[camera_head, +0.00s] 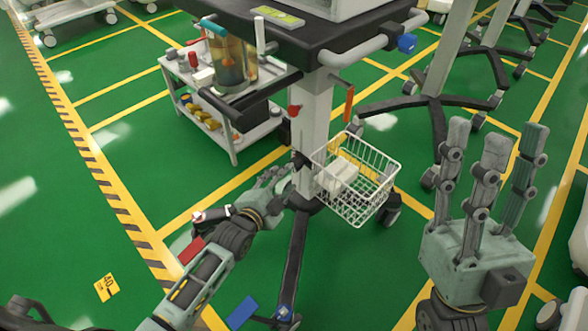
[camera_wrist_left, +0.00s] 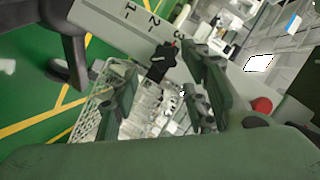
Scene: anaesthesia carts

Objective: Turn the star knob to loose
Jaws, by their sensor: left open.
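A small black knob (camera_head: 299,159), which looks like the star knob, sits on the left side of the pale cart column (camera_head: 316,125). In the left wrist view the black knob (camera_wrist_left: 160,62) lies on the column beside the printed numbers. My left gripper (camera_head: 280,178) is just below and left of it, fingers pointing toward the column. In the left wrist view its fingers (camera_wrist_left: 160,90) are apart, with the knob beyond them and nothing held. Contact cannot be told. My right gripper (camera_head: 490,150) is open and empty at the right, fingers up.
A white wire basket (camera_head: 370,208) with a pale box hangs right of the column. A red knob (camera_head: 294,111) and an orange-red handle (camera_head: 349,104) are above. Dark cart legs (camera_head: 295,255) spread below.

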